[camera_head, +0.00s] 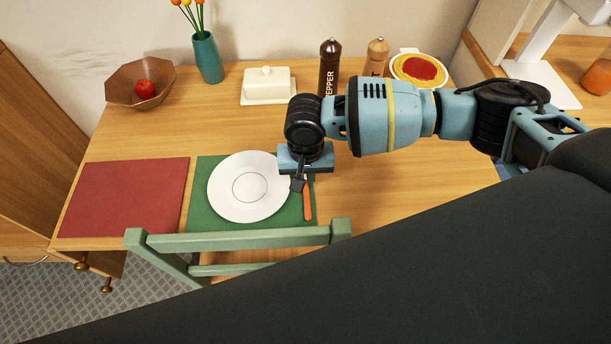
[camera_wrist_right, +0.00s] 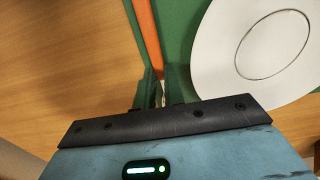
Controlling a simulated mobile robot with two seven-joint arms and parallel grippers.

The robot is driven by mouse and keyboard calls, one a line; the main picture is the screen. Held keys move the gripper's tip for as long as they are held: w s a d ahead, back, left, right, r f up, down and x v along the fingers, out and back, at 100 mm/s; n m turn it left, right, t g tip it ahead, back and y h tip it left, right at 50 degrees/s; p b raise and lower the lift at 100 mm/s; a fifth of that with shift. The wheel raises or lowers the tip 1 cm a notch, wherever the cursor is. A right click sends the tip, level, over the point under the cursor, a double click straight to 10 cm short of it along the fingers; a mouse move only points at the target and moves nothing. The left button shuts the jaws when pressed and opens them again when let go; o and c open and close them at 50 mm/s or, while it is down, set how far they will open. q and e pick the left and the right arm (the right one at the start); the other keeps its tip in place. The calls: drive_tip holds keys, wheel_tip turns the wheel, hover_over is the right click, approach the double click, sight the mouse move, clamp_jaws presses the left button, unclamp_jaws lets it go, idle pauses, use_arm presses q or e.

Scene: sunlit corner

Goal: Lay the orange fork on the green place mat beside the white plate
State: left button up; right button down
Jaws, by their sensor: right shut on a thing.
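The orange fork (camera_head: 307,205) is on the right strip of the green place mat (camera_head: 210,216), just right of the white plate (camera_head: 248,187). Its handle points toward the near edge. My right gripper (camera_head: 299,183) is over the mat by the plate's right rim and shut on the fork. In the right wrist view the fork (camera_wrist_right: 147,40) runs up from between the fingers (camera_wrist_right: 160,92), over the green mat beside the plate (camera_wrist_right: 225,45). The fork's head is hidden by the gripper. I cannot tell whether the fork touches the mat. My left gripper is not in view.
A green chair back (camera_head: 240,238) stands at the near edge, close to the fork. A red mat (camera_head: 125,197) lies to the left. A butter dish (camera_head: 268,88), pepper mill (camera_head: 328,66) and bowl of red food (camera_head: 418,70) stand behind. Table right of the mat is bare.

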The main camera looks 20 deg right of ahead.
drive_tip(key=shift+f, duration=0.1)
drive_tip(key=c, duration=1.5)
unclamp_jaws()
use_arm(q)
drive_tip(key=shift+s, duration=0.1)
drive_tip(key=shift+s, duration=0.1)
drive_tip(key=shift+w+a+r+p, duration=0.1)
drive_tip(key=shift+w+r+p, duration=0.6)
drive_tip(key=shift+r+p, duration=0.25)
use_arm(e)
wheel_tip(320, 180, up, 12)
